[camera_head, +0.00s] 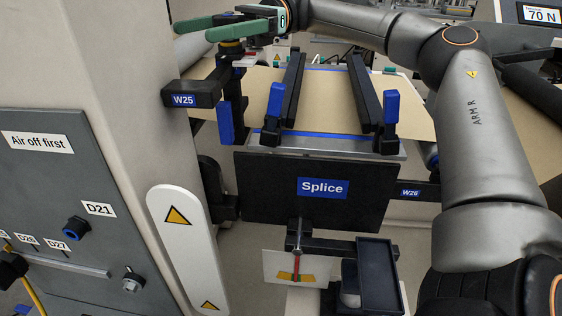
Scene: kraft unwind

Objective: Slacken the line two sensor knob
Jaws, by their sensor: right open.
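My right gripper (194,28), with green fingers, reaches in from the upper right to the top of the W25 bracket (183,100). Its fingers are open and point left. A dark round knob with a yellow ring (231,47) stands upright on a post at that bracket, just under the near finger. The fingers hide its top, and I cannot tell whether they touch it. No label reading line two shows, so I cannot confirm which sensor this knob belongs to. My left gripper is not in view.
A black Splice panel (290,190) sits below a table with brown web (330,100) and black clamp bars with blue handles (391,106). A grey cabinet (80,220) fills the left. A dark tray (377,275) is at the lower middle. A display (541,14) reads 70 N.

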